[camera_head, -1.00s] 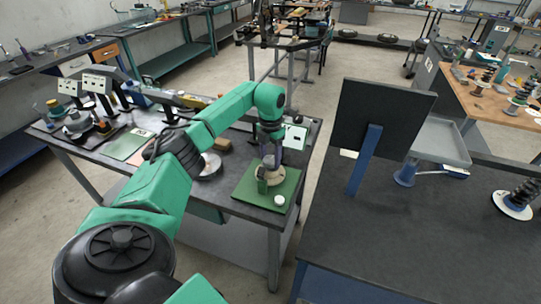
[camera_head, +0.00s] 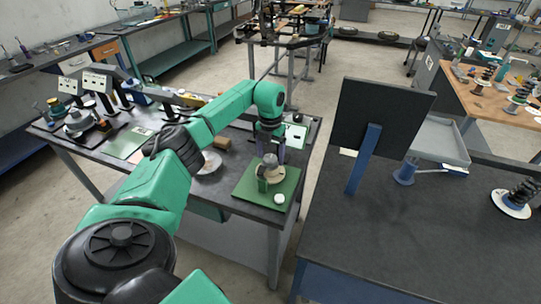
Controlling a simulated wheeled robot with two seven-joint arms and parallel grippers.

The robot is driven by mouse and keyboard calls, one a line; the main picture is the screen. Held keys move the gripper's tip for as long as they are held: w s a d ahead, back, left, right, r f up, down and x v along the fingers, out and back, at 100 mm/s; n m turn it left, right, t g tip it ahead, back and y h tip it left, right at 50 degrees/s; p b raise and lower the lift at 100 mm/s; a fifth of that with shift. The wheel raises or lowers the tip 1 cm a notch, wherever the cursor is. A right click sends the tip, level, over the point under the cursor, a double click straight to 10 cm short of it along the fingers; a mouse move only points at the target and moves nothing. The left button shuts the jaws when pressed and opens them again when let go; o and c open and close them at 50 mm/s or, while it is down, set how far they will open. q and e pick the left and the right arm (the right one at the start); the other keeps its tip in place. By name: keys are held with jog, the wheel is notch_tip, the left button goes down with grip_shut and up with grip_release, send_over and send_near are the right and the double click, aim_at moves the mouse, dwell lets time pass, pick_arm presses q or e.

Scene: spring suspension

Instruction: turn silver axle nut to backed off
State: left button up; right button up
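A green board (camera_head: 246,190) lies on the left workbench near its right corner. A pale round disc (camera_head: 274,178) with a grey-silver hub part, which I take for the silver axle nut (camera_head: 270,161), stands on the board. My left gripper (camera_head: 271,155) points down right over the silver part. Its two dark fingers appear apart, one on each side, with the silver top showing between them. I cannot tell whether they touch it. The nut's thread and exact angle are too small to make out. My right gripper is not in view.
A white round piece (camera_head: 279,199) lies on the board's front right. A white disc (camera_head: 208,163) and a brown block (camera_head: 222,144) lie to the left. A dark upright panel (camera_head: 380,115) stands on the right bench, whose front is clear.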

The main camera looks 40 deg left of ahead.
aim_at(270, 158)
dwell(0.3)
pick_arm(q)
jog(key=shift+r, duration=0.3)
notch_tip(270, 158, up, 14)
jog(key=b, duration=0.2)
jog(key=shift+b, duration=0.4)
